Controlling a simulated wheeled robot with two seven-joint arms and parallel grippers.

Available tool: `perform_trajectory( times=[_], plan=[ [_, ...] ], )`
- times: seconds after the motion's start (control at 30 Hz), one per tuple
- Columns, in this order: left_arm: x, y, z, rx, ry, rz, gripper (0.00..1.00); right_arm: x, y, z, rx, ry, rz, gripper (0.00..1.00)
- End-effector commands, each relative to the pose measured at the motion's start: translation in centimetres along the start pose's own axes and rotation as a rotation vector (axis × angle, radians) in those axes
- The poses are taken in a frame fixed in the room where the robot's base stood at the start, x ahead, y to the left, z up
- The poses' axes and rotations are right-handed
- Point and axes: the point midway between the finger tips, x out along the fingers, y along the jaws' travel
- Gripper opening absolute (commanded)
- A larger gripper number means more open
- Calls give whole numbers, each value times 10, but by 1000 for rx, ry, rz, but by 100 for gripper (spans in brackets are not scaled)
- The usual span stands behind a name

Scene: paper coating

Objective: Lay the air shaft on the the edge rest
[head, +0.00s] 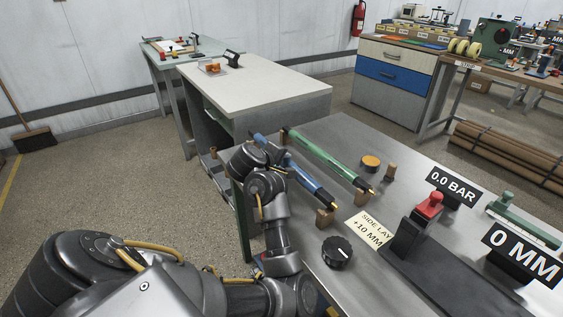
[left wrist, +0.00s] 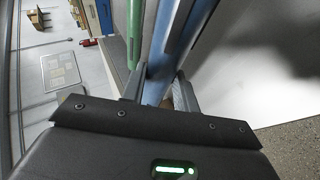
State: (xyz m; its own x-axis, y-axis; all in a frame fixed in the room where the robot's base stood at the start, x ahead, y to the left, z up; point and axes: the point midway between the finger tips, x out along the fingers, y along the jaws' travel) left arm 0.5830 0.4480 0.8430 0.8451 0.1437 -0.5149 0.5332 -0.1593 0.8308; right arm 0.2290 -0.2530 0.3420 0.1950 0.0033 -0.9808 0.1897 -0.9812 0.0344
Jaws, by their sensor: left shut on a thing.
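A blue shaft (head: 311,183) with a brass tip lies slantwise over the left side of the metal table in the head view. My left gripper (head: 274,154) is at its middle, partly hidden by my own wrist. In the left wrist view the gripper's fingers (left wrist: 158,90) are shut on the blue shaft (left wrist: 172,38). A green shaft (head: 325,158) with a brass tip lies parallel, just to the right. Small wooden rest blocks (head: 325,216) stand near the shafts' near ends. I cannot tell whether the blue shaft touches its block. My right gripper is not in view.
The metal table (head: 345,128) also bears a black knob (head: 337,252), a side lay note (head: 367,229), an orange-topped puck (head: 371,162), a red-handled device (head: 428,207) and black display signs (head: 453,187). A white-topped bench (head: 265,86) stands behind.

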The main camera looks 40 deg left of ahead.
Motion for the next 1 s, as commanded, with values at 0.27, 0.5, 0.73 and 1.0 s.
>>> perform_trajectory(
  times=[0.27,0.5,0.73,1.0],
  plan=[
    [-1,2,0,1,2,3,0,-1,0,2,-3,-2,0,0],
    [1,-1,0,1,2,3,0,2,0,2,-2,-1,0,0],
    [4,-6,1,1,2,3,0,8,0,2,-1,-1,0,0],
    [7,-11,3,1,2,3,0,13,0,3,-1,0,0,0]
  ],
)
